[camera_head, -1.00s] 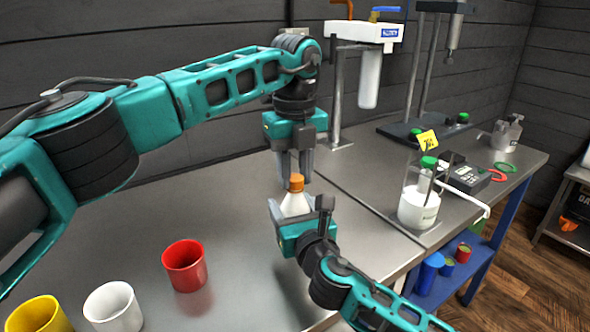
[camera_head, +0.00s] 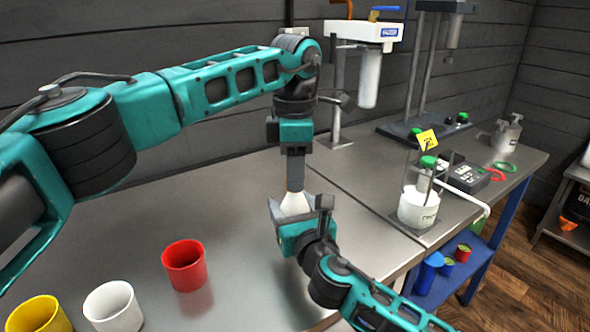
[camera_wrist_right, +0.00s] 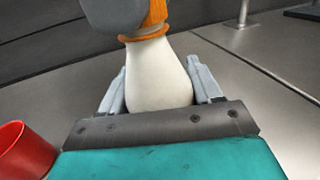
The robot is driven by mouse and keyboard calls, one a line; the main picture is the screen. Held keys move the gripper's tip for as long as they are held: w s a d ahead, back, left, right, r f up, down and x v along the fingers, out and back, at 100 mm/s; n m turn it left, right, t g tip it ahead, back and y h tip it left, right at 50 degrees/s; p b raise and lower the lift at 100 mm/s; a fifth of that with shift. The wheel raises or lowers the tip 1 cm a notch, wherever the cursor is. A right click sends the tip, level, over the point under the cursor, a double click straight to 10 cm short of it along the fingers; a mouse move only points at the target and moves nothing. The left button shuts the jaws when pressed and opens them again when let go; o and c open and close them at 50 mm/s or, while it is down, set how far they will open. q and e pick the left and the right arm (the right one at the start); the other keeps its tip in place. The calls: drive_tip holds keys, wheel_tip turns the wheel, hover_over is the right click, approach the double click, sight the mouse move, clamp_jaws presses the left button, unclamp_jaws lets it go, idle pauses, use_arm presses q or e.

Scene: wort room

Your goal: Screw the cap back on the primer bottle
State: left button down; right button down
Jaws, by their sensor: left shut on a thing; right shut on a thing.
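The white primer bottle (camera_head: 296,204) is held upright by my right gripper (camera_head: 300,212), which is shut on its body above the steel bench. In the right wrist view the bottle (camera_wrist_right: 158,78) stands between the two grey fingers. The orange cap (camera_wrist_right: 146,31) is on the bottle's neck, partly hidden by a grey finger. My left gripper (camera_head: 295,185) points straight down from above and is shut on the cap. In the head view it is side-on, and its fingers hide nearly all of the cap.
A red cup (camera_head: 184,267), a white cup (camera_head: 112,306) and a yellow cup (camera_head: 38,316) stand at the front left. A beaker (camera_head: 418,207) with a green-capped probe stands on the right bench. A filter housing (camera_head: 369,80) rises behind.

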use_arm(q)
drive_tip(key=m, duration=1.2)
drive_tip(key=shift+m, duration=0.4)
drive_tip(key=c, duration=0.7)
unclamp_jaws()
drive_tip(key=shift+c, duration=0.2)
wheel_tip(320, 180, up, 12)
